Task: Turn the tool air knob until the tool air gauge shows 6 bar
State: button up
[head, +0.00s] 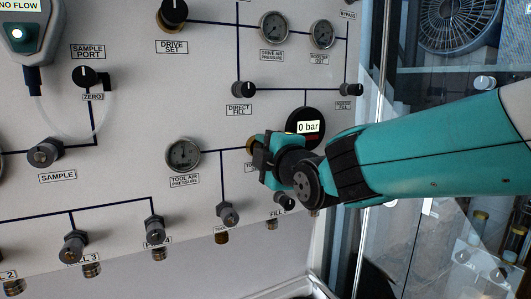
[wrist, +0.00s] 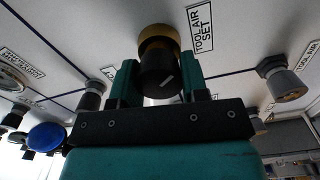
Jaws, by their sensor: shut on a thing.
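The tool air knob (wrist: 158,52), black with a brass collar, sits on the panel beside its TOOL AIR SET label in the wrist view. My gripper (wrist: 161,75) is shut on it, one finger on each side. A light mark shows on the knob's face. In the head view my gripper (head: 259,152) hides most of the knob; only a bit of brass (head: 250,144) shows. The tool air gauge (head: 183,154) is a round dial left of my gripper, above its TOOL AIR PRESSURE label. Its needle is too small to read surely.
A round black display (head: 306,127) reading 0 bar is close above my wrist. A tool air fitting (head: 228,214) and a fill fitting (head: 284,202) are below. The direct fill knob (head: 239,89) is above. A glass-fronted bay with a fan (head: 460,22) is at right.

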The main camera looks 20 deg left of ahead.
jog(key=shift+s, duration=0.1)
jog(key=o, duration=0.9)
jog(key=shift+a, duration=0.1)
jog(key=b+v, duration=0.4)
jog(key=v, duration=1.3)
jog(key=shift+s+d, duration=0.1)
jog(key=shift+d, duration=0.2)
dwell(0.9)
